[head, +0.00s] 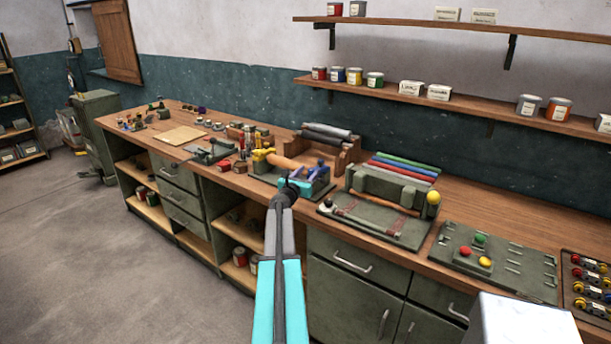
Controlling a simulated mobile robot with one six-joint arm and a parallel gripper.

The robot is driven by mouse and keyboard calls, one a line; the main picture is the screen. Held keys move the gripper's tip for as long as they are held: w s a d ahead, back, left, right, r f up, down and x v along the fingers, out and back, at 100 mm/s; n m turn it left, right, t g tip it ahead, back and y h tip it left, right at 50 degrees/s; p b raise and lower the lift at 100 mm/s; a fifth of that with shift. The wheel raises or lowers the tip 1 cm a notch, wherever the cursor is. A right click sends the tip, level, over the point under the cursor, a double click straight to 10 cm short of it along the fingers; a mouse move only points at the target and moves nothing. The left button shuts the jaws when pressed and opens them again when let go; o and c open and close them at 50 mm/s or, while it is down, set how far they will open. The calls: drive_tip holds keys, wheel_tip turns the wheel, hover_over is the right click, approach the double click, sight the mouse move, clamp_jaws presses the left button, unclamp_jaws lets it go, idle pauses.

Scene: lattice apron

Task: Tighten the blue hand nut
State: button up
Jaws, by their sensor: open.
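Small blue parts (311,172) show near the middle of the bench, at a grey-green fixture with a wooden-handled yellow tool (284,161) beside it. One of these parts looks like the blue hand nut, but they are too small to tell its shape or how tight it sits. My gripper (303,180) is open at the end of my arm, in front of this fixture and close to the blue parts. It hides part of the fixture. I cannot tell whether it touches anything.
A green clamp-like fixture with a yellow ball (433,197) stands to the right. A green board with red, green and yellow knobs (484,261) lies farther right. A wooden rack (345,152) with dark rolls stands behind. Shelves (450,95) with cans hang above. Floor at left is clear.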

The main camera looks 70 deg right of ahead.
drive_tip(key=shift+s+a, duration=0.1)
drive_tip(key=shift+a, duration=0.05)
drive_tip(key=shift+s+a+b, duration=0.1)
drive_tip(key=shift+a+b, duration=0.2)
drive_tip(key=shift+a, duration=0.5)
drive_tip(key=a+b, duration=0.3)
drive_tip(key=a, duration=0.9)
drive_tip(key=shift+w, duration=0.45)
